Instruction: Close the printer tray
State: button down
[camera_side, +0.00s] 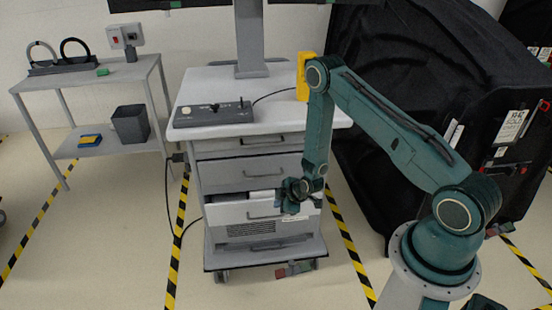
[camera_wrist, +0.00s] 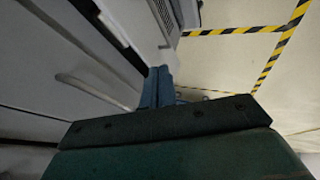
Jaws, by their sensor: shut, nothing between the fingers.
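In the wrist view, my gripper's blue fingers (camera_wrist: 159,76) are together and empty, close beside a pale panel (camera_wrist: 145,28) of the cart. The cart's handle and vent also show there.
The cart (camera_side: 212,80) has closed drawers above the tray and a control box (camera_side: 214,114) on top. A black-covered bulk (camera_side: 395,60) stands to the right. A side table (camera_side: 95,82) with a bin (camera_side: 130,124) stands left. Floor in front is mostly clear.

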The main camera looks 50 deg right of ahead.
jog(key=s+n+h, duration=0.1)
jog(key=n+h, duration=0.1)
jog(key=n, duration=0.4)
jog(key=s+n+h, duration=0.1)
jog(key=n, duration=0.5)
jog(key=s+a+n+g+h, duration=0.1)
jog(key=n+h, duration=0.1)
jog(key=n, duration=0.5)
jog(key=shift+s+f+h, duration=0.2)
jog(key=shift+f+h, duration=0.1)
jog(key=shift+w+d+f, duration=0.1)
jog(key=shift+w+d+r+x, duration=0.2)
jog(key=shift+d+r+x, duration=0.1)
jog(key=shift+x, duration=1.8)
jog(key=shift+w+d+r+x, duration=0.15)
jog(key=shift+w+r+x, duration=0.15)
jog(key=shift+x, duration=1.8)
jog(key=shift+w+d+r+x, duration=0.15)
jog(key=shift+d+r+x, duration=0.15)
jog(key=shift+x, duration=1.75)
